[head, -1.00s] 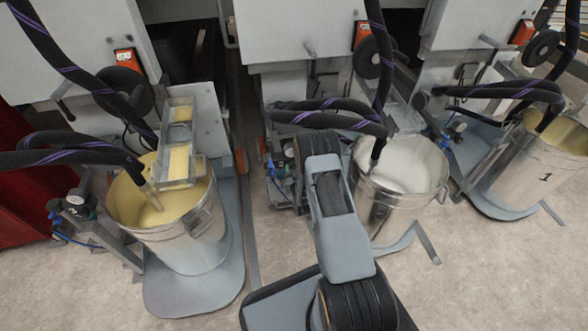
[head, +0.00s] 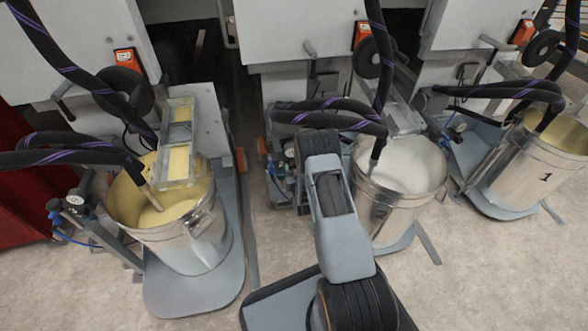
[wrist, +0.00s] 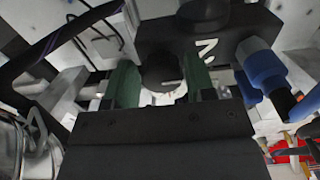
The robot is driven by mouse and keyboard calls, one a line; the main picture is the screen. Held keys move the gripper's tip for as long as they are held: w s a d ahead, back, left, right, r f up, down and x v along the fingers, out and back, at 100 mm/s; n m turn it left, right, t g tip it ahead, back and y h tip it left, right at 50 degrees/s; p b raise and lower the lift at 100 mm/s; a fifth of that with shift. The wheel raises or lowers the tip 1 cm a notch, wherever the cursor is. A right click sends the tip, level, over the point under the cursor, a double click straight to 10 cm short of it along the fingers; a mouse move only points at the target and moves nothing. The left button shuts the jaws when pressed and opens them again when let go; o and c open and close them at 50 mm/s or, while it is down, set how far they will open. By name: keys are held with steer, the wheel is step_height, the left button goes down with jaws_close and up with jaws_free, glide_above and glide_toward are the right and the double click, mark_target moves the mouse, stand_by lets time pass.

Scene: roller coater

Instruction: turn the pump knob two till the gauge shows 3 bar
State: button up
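In the wrist view, a black block marked 2 (wrist: 207,50) fills the upper middle. A round black knob (wrist: 160,66) stands in front of it. The two green fingers of my gripper (wrist: 160,82) lie on either side of the knob, very close to its edges. Whether they press on it cannot be told. A pale rounded part (wrist: 165,98), maybe the gauge, shows just below the knob, mostly hidden, and no reading is legible. In the head view, my arm hides the gripper and the knob beside the middle bucket.
The middle steel bucket (head: 405,222) of white liquid stands right of my arm. A bucket of yellow liquid (head: 190,240) is at left, and bucket 1 (head: 520,175) is at right. Black hoses (head: 330,118) hang close above my arm. A blue fitting (wrist: 262,65) is near my right finger.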

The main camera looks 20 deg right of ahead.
steer(key=shift+o, duration=1.2)
steer(key=shift+s, duration=0.1)
steer(key=p+v, duration=0.4)
steer(key=v, duration=0.9)
steer(key=shift+s+p, duration=0.35)
